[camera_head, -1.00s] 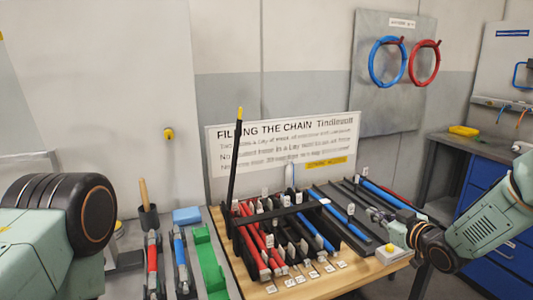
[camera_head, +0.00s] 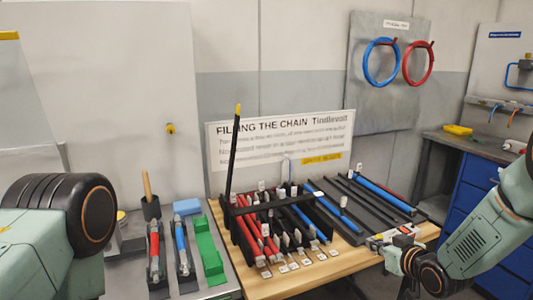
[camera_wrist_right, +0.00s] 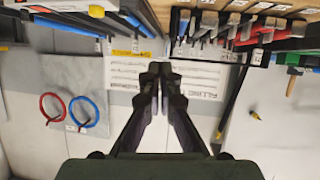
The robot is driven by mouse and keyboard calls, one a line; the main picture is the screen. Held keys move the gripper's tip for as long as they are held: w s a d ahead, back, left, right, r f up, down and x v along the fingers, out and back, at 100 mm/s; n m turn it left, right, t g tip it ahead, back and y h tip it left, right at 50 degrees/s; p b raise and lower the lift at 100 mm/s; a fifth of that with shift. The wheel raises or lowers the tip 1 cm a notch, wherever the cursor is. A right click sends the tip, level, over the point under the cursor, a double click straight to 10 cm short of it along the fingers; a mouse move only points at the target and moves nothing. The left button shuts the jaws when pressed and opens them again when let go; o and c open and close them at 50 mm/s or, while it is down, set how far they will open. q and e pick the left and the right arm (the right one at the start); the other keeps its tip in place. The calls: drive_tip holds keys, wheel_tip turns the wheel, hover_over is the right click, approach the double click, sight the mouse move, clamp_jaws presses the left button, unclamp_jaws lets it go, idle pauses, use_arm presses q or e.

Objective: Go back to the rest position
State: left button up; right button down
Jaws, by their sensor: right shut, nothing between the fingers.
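My right arm comes in at the right edge of the head view. Its gripper (camera_head: 378,242) is by the front right edge of the wooden table (camera_head: 300,284). In the right wrist view the two dark fingers (camera_wrist_right: 160,75) are together with nothing between them. They are apart from the racks. Of my left arm, only a pale green link and a black joint show at the left of the head view; its gripper is out of view.
A black rack (camera_head: 285,232) with red and blue bars stands on the table before a sign (camera_head: 280,135). A grey tray (camera_head: 365,212) lies to its right. Blue drawers (camera_head: 480,190) stand at right.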

drive_tip(key=s+a+f+m+g+h+b, duration=0.1)
drive_tip(key=s+a+f+m+g, duration=0.15)
drive_tip(key=s+f, duration=0.75)
drive_tip(key=s+a+f+m+g+h+b, duration=0.15)
drive_tip(key=s+f+g, duration=0.25)
drive_tip(key=s+f, duration=0.55)
use_arm(q)
drive_tip(key=f+b, duration=0.1)
drive_tip(key=f, duration=0.2)
drive_tip(key=f+b, duration=0.1)
drive_tip(key=f, duration=0.1)
drive_tip(key=shift+w+f+b, duration=0.15)
drive_tip(key=shift+w+b, duration=0.1)
drive_tip(key=shift+b, duration=0.1)
use_arm(e)
drive_tip(key=s+f+g, duration=0.2)
drive_tip(key=s+g, duration=0.1)
drive_tip(key=s, duration=1)
drive_tip(key=s+a+f+g, duration=0.1)
drive_tip(key=s+f+g, duration=0.2)
drive_tip(key=s, duration=1.1)
drive_tip(key=shift+a, duration=0.25)
use_arm(q)
drive_tip(key=shift+s, duration=0.1)
use_arm(e)
drive_tip(key=shift+h, duration=0.25)
use_arm(q)
drive_tip(key=shift+c, duration=0.5)
